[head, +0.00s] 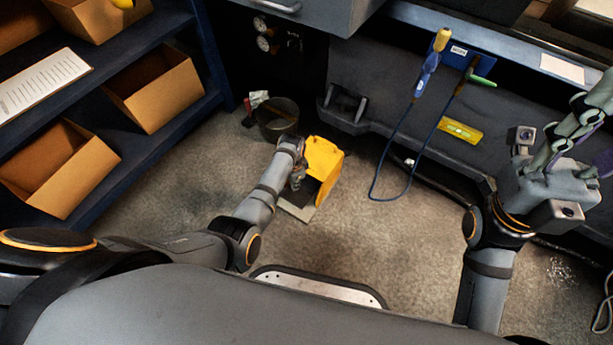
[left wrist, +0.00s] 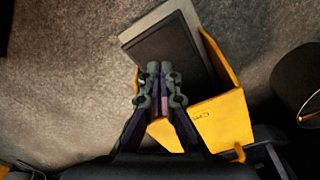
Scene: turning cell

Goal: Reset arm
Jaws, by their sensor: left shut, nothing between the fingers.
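My left gripper (head: 296,182) reaches down over the floor beside a yellow bin (head: 323,160). In the left wrist view its fingertips (left wrist: 160,70) are together with nothing between them. They are in front of the bin (left wrist: 222,120) and a dark, grey-edged flat panel (left wrist: 172,45) at its mouth. I cannot tell whether the fingers touch either one. My right gripper (head: 578,135) is raised at the right edge of the head view, with its fingers pointing up and right. Its fingertips are not clear enough to show whether it is open.
A dark bucket (head: 291,125) stands behind the bin. Blue shelves with cardboard boxes (head: 160,92) are at left. A dark machine front with a blue cable (head: 401,140), a yellow level (head: 460,131) and a green-handled tool (head: 482,80) is at right. Floor between is clear.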

